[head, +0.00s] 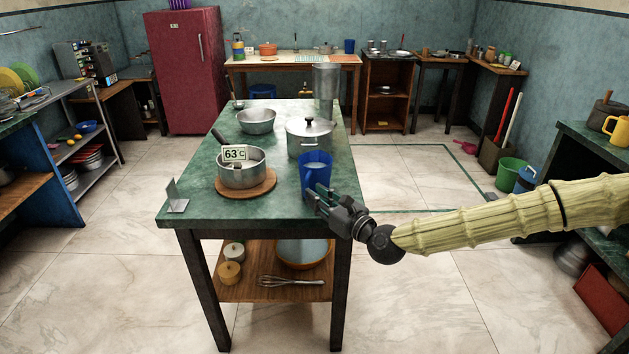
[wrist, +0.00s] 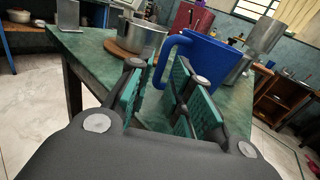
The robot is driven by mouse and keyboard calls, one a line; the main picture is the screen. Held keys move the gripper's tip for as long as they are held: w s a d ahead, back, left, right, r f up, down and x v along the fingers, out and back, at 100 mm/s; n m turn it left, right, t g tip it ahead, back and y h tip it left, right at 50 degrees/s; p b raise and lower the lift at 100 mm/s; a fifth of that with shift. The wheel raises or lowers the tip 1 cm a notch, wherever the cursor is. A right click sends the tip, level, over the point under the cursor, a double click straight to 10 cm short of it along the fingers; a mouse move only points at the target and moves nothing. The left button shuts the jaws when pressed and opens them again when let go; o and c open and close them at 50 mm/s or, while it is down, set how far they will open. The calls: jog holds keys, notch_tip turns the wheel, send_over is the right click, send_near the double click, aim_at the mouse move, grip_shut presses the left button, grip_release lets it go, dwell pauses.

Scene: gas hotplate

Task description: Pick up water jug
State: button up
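The water jug is a blue jug (head: 315,174) standing upright at the right edge of the green-topped table (head: 262,200). In the wrist view the jug (wrist: 208,62) is just ahead, with its loop handle (wrist: 163,62) turned toward my gripper. My gripper (head: 322,199) is at the table's right edge, close to the jug's near side. In the wrist view my gripper (wrist: 160,85) is open, its green-padded fingers apart with the handle showing in the gap between them. I cannot tell whether either finger touches the handle. The fingers partly cover the jug's lower part.
A pot with a 63°C label (head: 242,174) sits on a round wooden board (head: 246,194) left of the jug. A lidded pot (head: 309,139) stands behind the jug. A metal bowl (head: 256,121) and a tall metal cylinder (head: 326,85) are farther back.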

aim_at(313, 181)
jog(key=shift+p+x, duration=0.4)
jog(key=shift+x, duration=2.15)
jog(key=shift+d, duration=0.15)
jog(key=shift+c, duration=0.5)
grip_shut()
